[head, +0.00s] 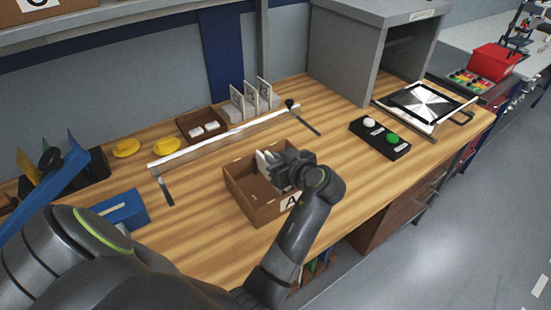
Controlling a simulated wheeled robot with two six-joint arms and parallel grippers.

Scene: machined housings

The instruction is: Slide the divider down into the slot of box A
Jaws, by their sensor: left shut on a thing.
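Box A (243,204) is an open brown box with a white "A" label on its front. It stands on the wooden bench near the middle of the head view. My left gripper (272,168) is over the right part of the box, seen from behind. It is shut on a pale upright panel, the divider (262,160), which shows at the gripper's left side. The divider is at the box's back right part. Its lower edge and the slot are hard to make out, so I cannot tell whether it is in the slot. My right gripper is not in view.
A long pale rail (225,138) on dark feet runs behind the box. Behind it are a rack of white plates (250,103), a small brown tray (202,131) and yellow parts (126,148). A black button box (380,138) stands to the right. Bench surface between is clear.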

